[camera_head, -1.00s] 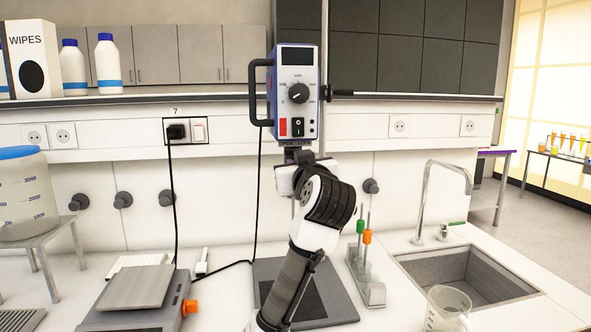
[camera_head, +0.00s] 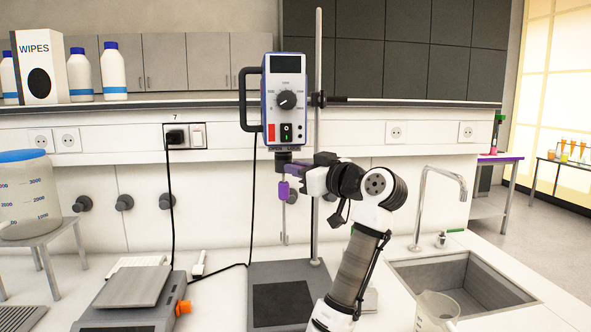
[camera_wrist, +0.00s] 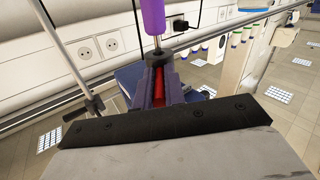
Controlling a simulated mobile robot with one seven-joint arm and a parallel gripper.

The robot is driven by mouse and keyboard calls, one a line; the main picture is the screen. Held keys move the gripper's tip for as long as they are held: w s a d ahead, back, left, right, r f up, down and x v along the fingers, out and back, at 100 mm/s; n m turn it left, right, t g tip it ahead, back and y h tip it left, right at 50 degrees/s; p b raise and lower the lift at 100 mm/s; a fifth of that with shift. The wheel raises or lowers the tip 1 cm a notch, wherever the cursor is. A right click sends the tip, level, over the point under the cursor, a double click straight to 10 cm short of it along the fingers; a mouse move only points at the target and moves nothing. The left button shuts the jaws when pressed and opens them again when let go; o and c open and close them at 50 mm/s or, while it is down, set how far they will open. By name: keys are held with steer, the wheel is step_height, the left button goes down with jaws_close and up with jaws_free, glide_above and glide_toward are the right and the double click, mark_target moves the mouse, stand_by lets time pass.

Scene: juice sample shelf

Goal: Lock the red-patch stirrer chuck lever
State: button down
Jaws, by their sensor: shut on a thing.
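The blue-and-white stirrer head (camera_head: 285,85) hangs on an upright rod, with a red patch (camera_head: 271,132) low on its front. Its dark chuck (camera_head: 284,157) is below. My gripper (camera_head: 297,171) reaches in from the right just under the chuck. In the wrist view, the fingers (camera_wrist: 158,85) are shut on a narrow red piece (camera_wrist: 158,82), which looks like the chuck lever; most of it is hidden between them. A purple handle-like piece (camera_head: 284,191) hangs below the chuck with a thin shaft under it; it also shows beyond the fingertips (camera_wrist: 152,18).
The stirrer rod (camera_head: 318,200) stands close behind my gripper. A balance (camera_head: 133,290) sits at the left, a sink (camera_head: 460,285) at the right, and a glass beaker (camera_head: 436,310) at the front right. A black cable hangs left of the stirrer.

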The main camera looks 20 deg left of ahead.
steer(key=shift+w+d+r+n+g+y, duration=0.1)
steer(key=shift+w+n+g+y, duration=0.15)
steer(key=shift+n+g, duration=0.2)
steer(key=shift+g, duration=0.25)
steer(key=c, duration=1.5)
jaws_free()
steer(key=b+v, duration=0.4)
steer(key=v, duration=0.9)
steer(key=shift+s+d+f, duration=0.2)
steer(key=shift+s+d, duration=0.05)
steer(key=shift+d, duration=0.05)
